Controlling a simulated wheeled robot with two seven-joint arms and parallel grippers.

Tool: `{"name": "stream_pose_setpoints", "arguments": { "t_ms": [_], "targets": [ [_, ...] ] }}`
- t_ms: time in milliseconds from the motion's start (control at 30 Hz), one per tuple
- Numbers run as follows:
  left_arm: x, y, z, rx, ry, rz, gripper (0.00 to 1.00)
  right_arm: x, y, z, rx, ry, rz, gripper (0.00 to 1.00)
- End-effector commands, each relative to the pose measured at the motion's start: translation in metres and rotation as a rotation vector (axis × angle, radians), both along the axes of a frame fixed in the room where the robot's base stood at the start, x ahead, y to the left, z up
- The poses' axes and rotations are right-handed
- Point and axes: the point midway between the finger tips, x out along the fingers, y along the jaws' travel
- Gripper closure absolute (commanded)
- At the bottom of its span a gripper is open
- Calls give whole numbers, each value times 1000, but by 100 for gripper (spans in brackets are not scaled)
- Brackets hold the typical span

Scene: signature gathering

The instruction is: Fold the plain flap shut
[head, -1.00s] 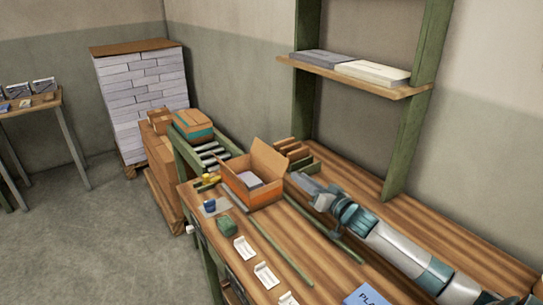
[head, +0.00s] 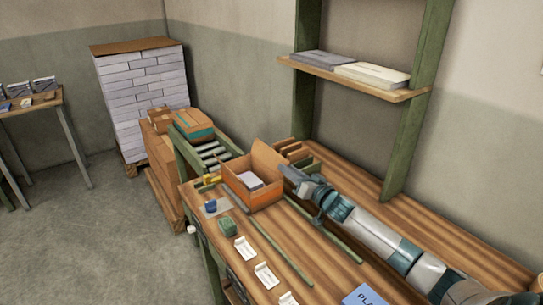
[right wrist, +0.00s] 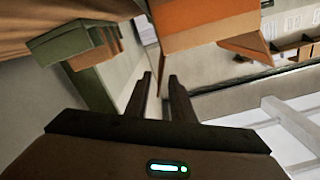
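An open cardboard box (head: 263,197) with an orange band stands on the bench, with pale sheets (head: 249,181) inside. A plain brown flap (head: 267,159) stands up at its far right side. My right gripper (head: 287,172) is beside the box, close to the right edge of this flap; I cannot tell if they touch. My left gripper is not in view.
The wooden bench (head: 330,212) carries a green block (head: 227,227), several white holders (head: 245,248) and a blue sheet (head: 364,296) in front. A roller conveyor (head: 210,151) lies behind the box. A shelf (head: 350,82) overhangs the back of the bench.

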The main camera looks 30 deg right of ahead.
Motion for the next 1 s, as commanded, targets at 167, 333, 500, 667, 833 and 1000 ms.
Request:
{"name": "stream_pose_setpoints", "arguments": {
  "t_ms": [167, 333, 500, 667, 833, 1000],
  "targets": [
    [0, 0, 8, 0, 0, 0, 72, 26, 2, 3, 0, -1, 0, 78],
    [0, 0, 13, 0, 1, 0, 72, 49, 4, 3, 0, -1, 0, 78],
    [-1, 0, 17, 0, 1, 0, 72, 72, 6, 3, -1, -2, -1, 78],
    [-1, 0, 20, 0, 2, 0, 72, 89, 7, 1, 1, 0, -1, 78],
    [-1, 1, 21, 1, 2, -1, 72, 99, 8, 0, -1, 0, 0, 78],
    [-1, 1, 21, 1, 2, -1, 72, 103, 9, 0, -1, -1, 1, 78]
  ]
}}
